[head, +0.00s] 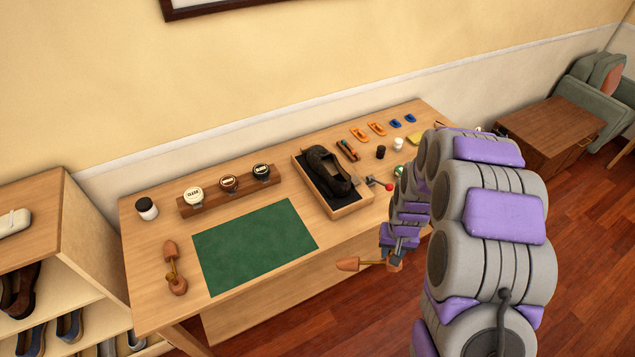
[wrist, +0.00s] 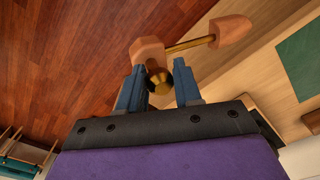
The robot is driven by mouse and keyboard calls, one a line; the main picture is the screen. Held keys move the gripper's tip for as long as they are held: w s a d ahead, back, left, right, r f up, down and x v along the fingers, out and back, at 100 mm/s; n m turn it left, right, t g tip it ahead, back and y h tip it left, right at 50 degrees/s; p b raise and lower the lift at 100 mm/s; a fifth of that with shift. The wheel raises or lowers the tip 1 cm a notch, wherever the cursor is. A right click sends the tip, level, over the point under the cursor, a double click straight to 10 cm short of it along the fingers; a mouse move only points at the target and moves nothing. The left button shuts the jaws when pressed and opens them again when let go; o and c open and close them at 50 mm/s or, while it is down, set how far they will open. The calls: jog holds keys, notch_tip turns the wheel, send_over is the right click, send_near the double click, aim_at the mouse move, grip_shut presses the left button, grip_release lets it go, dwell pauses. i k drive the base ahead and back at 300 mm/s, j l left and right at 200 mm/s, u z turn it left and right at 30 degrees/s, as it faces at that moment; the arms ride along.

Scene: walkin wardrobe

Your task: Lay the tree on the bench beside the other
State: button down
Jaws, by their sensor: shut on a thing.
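A wooden shoe tree (head: 350,264) is held in my gripper (head: 393,259), off the front edge of the bench (head: 345,240). In the wrist view my gripper (wrist: 160,88) is shut on the heel end of the shoe tree (wrist: 231,31), with a brass knob between the jaws. The toe piece points left in the head view. The other shoe tree (head: 171,262) lies on the left end of the bench, left of the green mat (head: 255,245). The held tree is apart from the bench top.
A tray (head: 349,209) with a black shoe (head: 330,172) stands right of the mat. Shelves with shoes (head: 22,290) are at far left.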

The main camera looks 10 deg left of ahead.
aim_at(149, 300)
jog(key=k+j+u, duration=0.1)
jog(key=u, duration=0.25)
jog(key=j+u, duration=0.9)
jog(key=u, duration=0.3)
jog(key=j+u, duration=0.25)
jog(key=u, duration=0.25)
jog(key=i+j+u, duration=0.1)
jog(key=u, duration=0.4)
jog(key=i+j+u, duration=0.1)
jog(key=j+u, duration=0.15)
jog(key=u, duration=0.2)
jog(key=i+j+u, duration=0.1)
jog(key=u, duration=0.4)
jog(key=i+z, duration=0.15)
jog(key=z, duration=0.35)
jog(key=i+j+z, duration=0.1)
jog(key=z, duration=0.4)
jog(key=i+j+z, duration=0.15)
jog(key=z, duration=0.35)
jog(key=i+j+z, duration=0.1)
jog(key=z, duration=0.35)
jog(key=j+z, duration=0.3)
jog(key=z, duration=0.2)
jog(key=j+z, duration=0.25)
jog(key=z, duration=0.25)
jog(key=j+z, duration=0.2)
jog(key=z, duration=0.3)
jog(key=j, duration=0.3)
jog(key=z, duration=0.05)
